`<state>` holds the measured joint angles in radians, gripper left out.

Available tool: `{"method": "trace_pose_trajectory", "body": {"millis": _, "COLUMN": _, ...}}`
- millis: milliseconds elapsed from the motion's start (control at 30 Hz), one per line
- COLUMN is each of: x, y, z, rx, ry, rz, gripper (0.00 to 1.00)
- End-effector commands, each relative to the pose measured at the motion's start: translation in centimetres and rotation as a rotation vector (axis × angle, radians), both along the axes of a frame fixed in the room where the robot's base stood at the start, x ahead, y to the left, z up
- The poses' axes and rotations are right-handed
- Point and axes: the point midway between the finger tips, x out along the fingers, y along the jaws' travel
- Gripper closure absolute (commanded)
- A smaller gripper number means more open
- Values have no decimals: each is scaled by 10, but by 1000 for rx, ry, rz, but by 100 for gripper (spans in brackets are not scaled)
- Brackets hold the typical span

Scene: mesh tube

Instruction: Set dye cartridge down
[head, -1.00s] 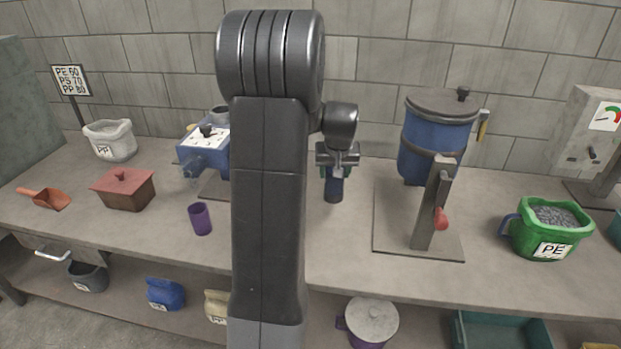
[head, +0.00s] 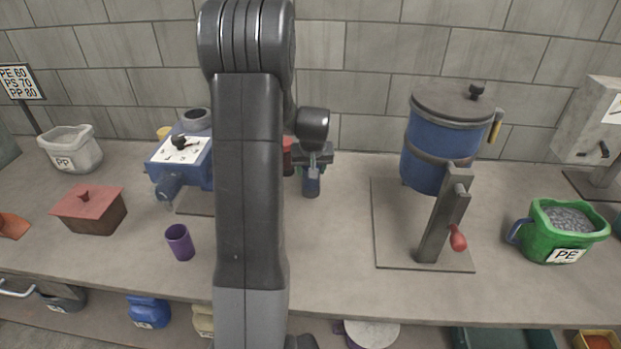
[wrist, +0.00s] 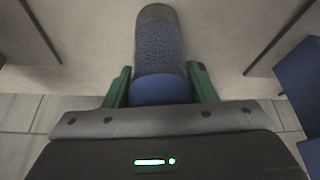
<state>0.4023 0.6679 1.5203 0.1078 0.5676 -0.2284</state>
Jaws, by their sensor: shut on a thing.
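The dye cartridge (head: 311,187) is a small blue and dark cylinder held upright below my gripper (head: 313,165), over the back middle of the counter. In the wrist view the cartridge (wrist: 159,45) sits between two green fingers of my gripper (wrist: 160,88), which are shut on its blue end. Its dark, textured body points away from the gripper. I cannot tell whether its bottom touches the counter (head: 335,235).
A blue mixer drum (head: 428,160) on a plate stands to the right, a green PE bucket (head: 537,215) beyond it. A blue machine (head: 195,150) and purple cup (head: 180,242) are left. A red item (head: 288,155) is partly hidden by my arm. Counter before the cartridge is clear.

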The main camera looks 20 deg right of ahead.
Motion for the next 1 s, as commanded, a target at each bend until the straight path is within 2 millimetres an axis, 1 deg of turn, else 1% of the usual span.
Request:
{"method": "trace_pose_trajectory", "body": {"millis": 67, "x": 0, "y": 0, "z": -6, "rx": 0, "ry": 1, "rz": 0, "gripper": 76}}
{"method": "trace_pose_trajectory", "body": {"millis": 233, "x": 0, "y": 0, "z": -29, "rx": 1, "ry": 3, "rz": -1, "gripper": 76}}
{"method": "trace_pose_trajectory", "body": {"millis": 300, "x": 0, "y": 0, "z": -35, "rx": 0, "ry": 1, "rz": 0, "gripper": 76}}
{"method": "trace_pose_trajectory", "body": {"millis": 533, "x": 0, "y": 0, "z": -37, "rx": -1, "ry": -2, "rz": 0, "gripper": 76}}
{"method": "trace_pose_trajectory", "body": {"millis": 667, "x": 0, "y": 0, "z": -41, "rx": -1, "ry": -1, "rz": 0, "gripper": 76}}
{"method": "trace_pose_trajectory", "body": {"millis": 700, "x": 0, "y": 0, "z": -39, "rx": -1, "ry": -1, "rz": 0, "gripper": 41}}
{"method": "trace_pose_trajectory", "body": {"millis": 767, "x": 0, "y": 0, "z": -39, "rx": 0, "ry": 0, "rz": 0, "gripper": 29}}
{"method": "trace_pose_trajectory", "body": {"millis": 800, "x": 0, "y": 0, "z": -39, "rx": 0, "ry": 0, "rz": 0, "gripper": 27}}
{"method": "trace_pose_trajectory", "body": {"millis": 1000, "x": 0, "y": 0, "z": -39, "rx": 0, "ry": 0, "rz": 0, "gripper": 27}}
